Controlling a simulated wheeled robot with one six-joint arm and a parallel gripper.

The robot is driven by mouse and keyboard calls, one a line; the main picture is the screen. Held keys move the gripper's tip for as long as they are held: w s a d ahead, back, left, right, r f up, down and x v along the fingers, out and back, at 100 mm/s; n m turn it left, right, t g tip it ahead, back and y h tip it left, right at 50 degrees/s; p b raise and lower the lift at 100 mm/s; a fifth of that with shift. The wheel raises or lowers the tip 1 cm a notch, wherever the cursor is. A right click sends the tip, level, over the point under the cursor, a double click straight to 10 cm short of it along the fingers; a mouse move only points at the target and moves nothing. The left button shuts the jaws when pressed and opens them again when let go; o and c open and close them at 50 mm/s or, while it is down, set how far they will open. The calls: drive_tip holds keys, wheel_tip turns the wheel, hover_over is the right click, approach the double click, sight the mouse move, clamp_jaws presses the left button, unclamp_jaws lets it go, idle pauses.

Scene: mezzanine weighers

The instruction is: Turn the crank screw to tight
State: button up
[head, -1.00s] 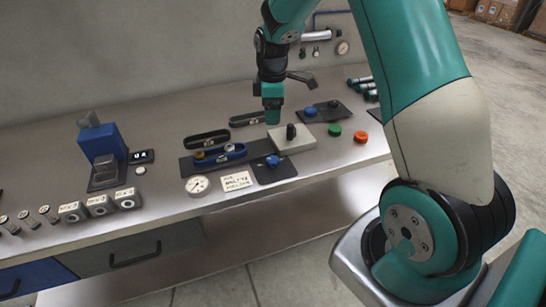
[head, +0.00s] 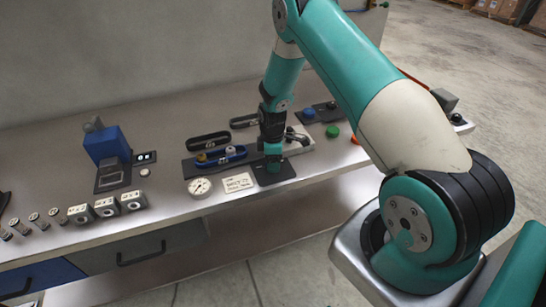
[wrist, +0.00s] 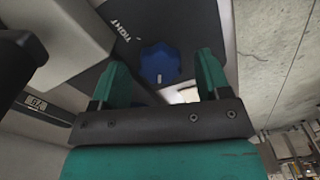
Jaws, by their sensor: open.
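The screw's blue lobed knob (wrist: 160,64) sits on a dark plate (wrist: 192,22) printed TIGHT in the wrist view. A small white mark shows on the knob. My gripper (wrist: 164,76) is open, with one green finger on each side of the knob; I cannot tell whether they touch it. In the head view my gripper (head: 272,162) is low over the dark plate (head: 283,175) near the bench's front edge, and it hides the knob.
A pale block (head: 298,146) with a dark lever stands just behind right. A blue tray (head: 222,157) and a labelled card (head: 238,183) lie to the left, with a round gauge (head: 200,187). Green (head: 333,131) and blue (head: 309,112) knobs are at the right.

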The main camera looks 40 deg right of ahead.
drive_tip(key=shift+f, duration=0.3)
drive_tip(key=c, duration=0.9)
